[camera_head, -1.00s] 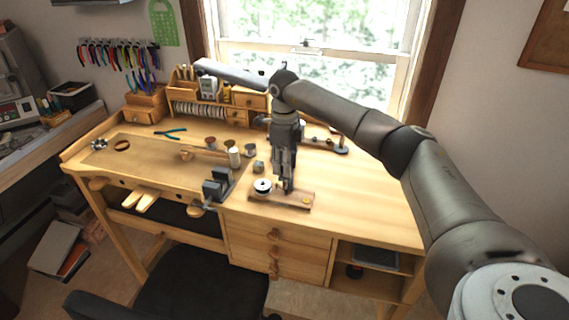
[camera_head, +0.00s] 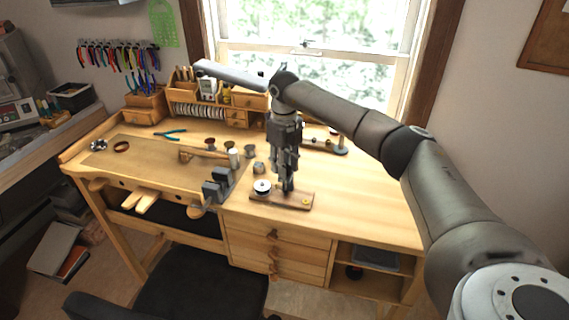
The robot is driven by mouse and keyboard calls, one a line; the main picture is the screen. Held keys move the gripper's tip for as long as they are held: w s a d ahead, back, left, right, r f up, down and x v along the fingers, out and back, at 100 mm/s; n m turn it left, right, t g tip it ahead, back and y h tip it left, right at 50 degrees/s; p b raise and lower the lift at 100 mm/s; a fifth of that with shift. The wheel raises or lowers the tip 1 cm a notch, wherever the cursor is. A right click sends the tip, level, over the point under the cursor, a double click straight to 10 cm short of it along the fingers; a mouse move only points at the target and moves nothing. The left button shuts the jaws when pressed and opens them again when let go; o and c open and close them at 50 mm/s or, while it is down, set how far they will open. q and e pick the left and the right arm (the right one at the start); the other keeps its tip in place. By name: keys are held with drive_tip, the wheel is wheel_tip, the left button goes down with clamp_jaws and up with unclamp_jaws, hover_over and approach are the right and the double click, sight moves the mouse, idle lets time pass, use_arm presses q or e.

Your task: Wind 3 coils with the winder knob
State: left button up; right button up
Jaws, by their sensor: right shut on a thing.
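The winder has a flat wooden base (camera_head: 297,202) on the bench, with a white-and-dark round spool (camera_head: 262,187) at its left end and a small yellowish piece (camera_head: 306,202) at its right. My right gripper (camera_head: 287,186) points straight down over the middle of the base. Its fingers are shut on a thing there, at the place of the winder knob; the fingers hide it. I cannot make out any coils at this size. My left gripper is not in view.
A grey vise (camera_head: 217,186) stands close left of the winder. Small spools (camera_head: 234,158) and a pot (camera_head: 259,168) stand behind it. Blue-handled pliers (camera_head: 170,134) lie at the back left. The bench top (camera_head: 365,205) at right is clear.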

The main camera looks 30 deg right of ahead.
drive_tip(key=shift+r, duration=0.1)
drive_tip(key=o, duration=1)
drive_tip(key=shift+r, duration=0.2)
wheel_tip(320, 180, up, 12)
drive_tip(key=shift+f, duration=0.25)
